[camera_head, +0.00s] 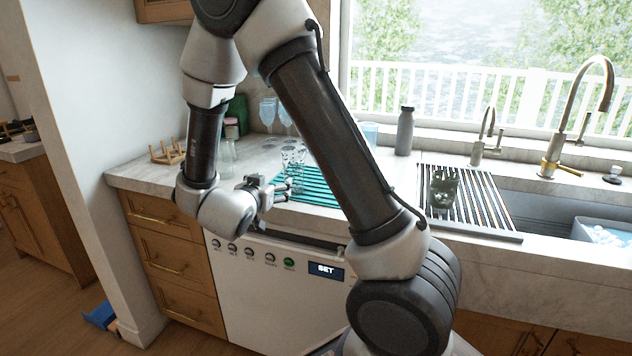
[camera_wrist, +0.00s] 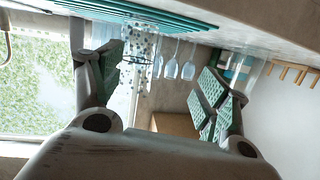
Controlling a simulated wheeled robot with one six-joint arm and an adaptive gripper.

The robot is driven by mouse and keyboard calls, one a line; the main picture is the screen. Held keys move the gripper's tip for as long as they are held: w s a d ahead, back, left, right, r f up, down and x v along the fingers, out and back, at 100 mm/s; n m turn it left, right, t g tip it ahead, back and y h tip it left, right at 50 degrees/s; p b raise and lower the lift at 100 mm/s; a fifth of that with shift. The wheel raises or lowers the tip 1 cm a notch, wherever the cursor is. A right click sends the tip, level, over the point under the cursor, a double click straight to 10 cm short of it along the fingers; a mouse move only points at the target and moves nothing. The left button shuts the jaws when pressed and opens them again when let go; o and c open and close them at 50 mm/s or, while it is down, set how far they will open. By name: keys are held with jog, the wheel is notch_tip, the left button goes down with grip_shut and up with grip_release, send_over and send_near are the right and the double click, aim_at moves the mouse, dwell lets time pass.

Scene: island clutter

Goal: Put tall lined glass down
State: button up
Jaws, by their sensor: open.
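A clear patterned glass (camera_head: 293,158) stands upright on the teal ribbed mat (camera_head: 313,192) on the counter. Its markings look more like dark dots than lines. It also shows in the wrist view (camera_wrist: 139,46), where the picture is upside down and the mat (camera_wrist: 150,12) runs along the top. My gripper (camera_head: 284,187) is at the counter's front edge, close to this glass. In the wrist view my gripper's fingers (camera_wrist: 158,72) are spread wide, with the glass beyond them and nearer the left finger. No contact shows.
Blue stemmed glasses (camera_head: 267,112) stand behind the mat, and a clear glass (camera_head: 228,158) and wooden rack (camera_head: 168,153) to the left. A grey bottle (camera_head: 404,132) stands by the window. A dark green glass (camera_head: 443,188) is on the drying rack (camera_head: 481,205) beside the sink.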

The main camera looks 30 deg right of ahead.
jog(key=w+a+r+n+t+y, duration=0.15)
jog(key=a+r+n+y, duration=0.25)
jog(key=r+y, duration=0.5)
jog(key=s+r+n+g+y, duration=0.2)
jog(key=s+r+n+y, duration=0.15)
jog(key=s, duration=0.35)
jog(key=s+d+n+g+h, duration=0.1)
jog(key=s+d+g, duration=0.2)
jog(key=s, duration=0.8)
jog(key=s+d+n+g, duration=0.1)
jog(key=s+d+g, duration=0.2)
jog(key=s, duration=0.9)
jog(key=shift+d+h, duration=0.35)
jog(key=shift+d, duration=0.9)
jog(key=shift+g, duration=0.25)
